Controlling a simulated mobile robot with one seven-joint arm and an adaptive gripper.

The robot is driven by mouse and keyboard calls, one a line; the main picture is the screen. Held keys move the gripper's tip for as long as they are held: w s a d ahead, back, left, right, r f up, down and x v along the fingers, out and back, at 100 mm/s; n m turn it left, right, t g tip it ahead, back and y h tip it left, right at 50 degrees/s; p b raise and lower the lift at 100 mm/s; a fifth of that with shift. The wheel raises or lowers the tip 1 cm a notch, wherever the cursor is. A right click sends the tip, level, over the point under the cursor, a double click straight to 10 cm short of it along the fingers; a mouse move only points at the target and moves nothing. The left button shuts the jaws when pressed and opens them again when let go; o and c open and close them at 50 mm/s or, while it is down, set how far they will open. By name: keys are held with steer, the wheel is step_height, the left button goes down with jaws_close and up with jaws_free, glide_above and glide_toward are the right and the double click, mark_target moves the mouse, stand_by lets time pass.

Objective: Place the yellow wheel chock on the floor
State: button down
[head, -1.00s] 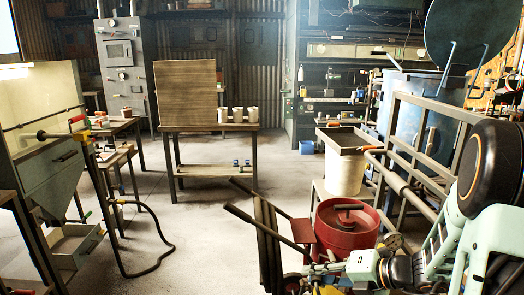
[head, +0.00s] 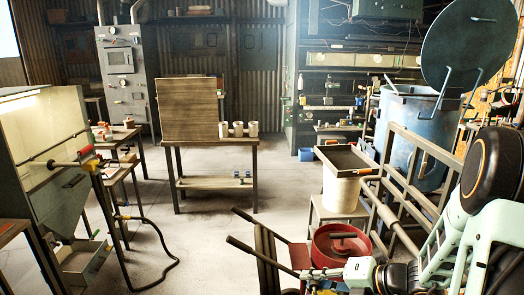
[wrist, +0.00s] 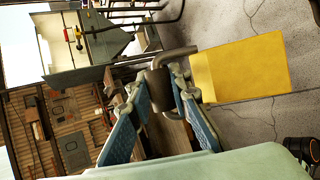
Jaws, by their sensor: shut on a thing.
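The yellow wheel chock (wrist: 240,68) is a plain yellow block with a grey-brown handle loop at its left in the wrist view. My gripper (wrist: 160,84) has its two blue-padded fingers closed around that handle. The chock hangs over the grey concrete floor (wrist: 262,125); I cannot tell how high. In the head view my gripper (head: 318,275) is low at the bottom edge, in front of the red blast pot (head: 338,245). Only a bit of the chock (head: 325,292) shows there, cut off by the frame.
Long dark handles (head: 265,245) of a cart stand left of the pot. A white bucket (head: 342,196) with a tray on top and a metal rail frame (head: 410,170) are behind. A cabinet (head: 50,160) with a hose stands left. The floor (head: 200,250) between is free.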

step_height(320, 180, up, 12)
steer(key=w+m+t+h, duration=0.2)
steer(key=m+t+h, duration=0.2)
steer(key=m+h, duration=0.2)
steer(key=shift+m, duration=0.7)
steer(key=shift+w, duration=0.15)
stand_by(2.8)
